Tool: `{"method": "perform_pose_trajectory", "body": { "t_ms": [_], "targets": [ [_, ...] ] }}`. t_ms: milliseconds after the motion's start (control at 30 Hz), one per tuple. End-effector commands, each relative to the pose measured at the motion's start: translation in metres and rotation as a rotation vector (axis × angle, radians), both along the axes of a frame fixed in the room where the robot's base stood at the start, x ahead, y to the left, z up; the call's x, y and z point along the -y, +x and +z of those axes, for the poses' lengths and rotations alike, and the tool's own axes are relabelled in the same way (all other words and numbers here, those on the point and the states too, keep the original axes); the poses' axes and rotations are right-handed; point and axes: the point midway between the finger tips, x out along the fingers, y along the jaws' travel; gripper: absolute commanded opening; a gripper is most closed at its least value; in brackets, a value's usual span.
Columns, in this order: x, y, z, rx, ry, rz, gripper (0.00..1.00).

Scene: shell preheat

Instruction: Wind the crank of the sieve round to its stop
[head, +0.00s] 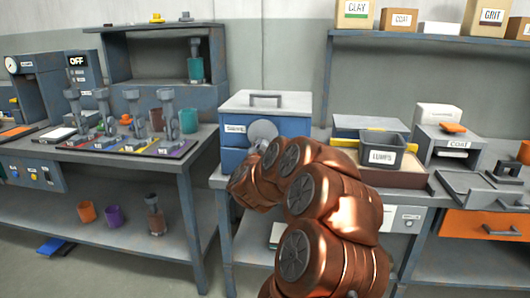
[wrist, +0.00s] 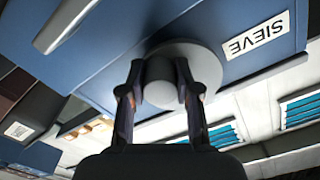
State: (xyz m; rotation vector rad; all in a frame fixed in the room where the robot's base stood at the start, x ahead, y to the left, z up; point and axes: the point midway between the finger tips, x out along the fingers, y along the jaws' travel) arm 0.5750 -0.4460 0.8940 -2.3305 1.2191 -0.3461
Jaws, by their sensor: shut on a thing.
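The sieve (head: 290,117) is a blue box with a pale lid and a handle on top, standing on the workbench at the middle of the head view. Its front also shows in the wrist view (wrist: 215,25), with a label reading SIEVE. A grey round disc of the crank (head: 262,130) is on its front face. In the wrist view my gripper (wrist: 161,88) has its two dark fingers on either side of the crank's grey round knob (wrist: 160,80), shut on it. In the head view my copper arm hides the gripper and the lower front of the sieve.
A grey bin labelled LUMPS (head: 382,156) stands right of the sieve, with a COAT unit (head: 449,148) further right. The left bench (head: 150,155) holds several grey devices on coloured mats. A shelf with boxes (head: 420,34) hangs above.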

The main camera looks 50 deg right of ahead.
Motion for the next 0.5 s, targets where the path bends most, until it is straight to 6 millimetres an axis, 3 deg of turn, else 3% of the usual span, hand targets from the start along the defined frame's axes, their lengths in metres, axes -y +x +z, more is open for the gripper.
{"method": "perform_pose_trajectory", "body": {
  "t_ms": [500],
  "targets": [
    [-0.0046,0.007,-0.0023,0.19,0.135,0.0,0.0]
  ]
}}
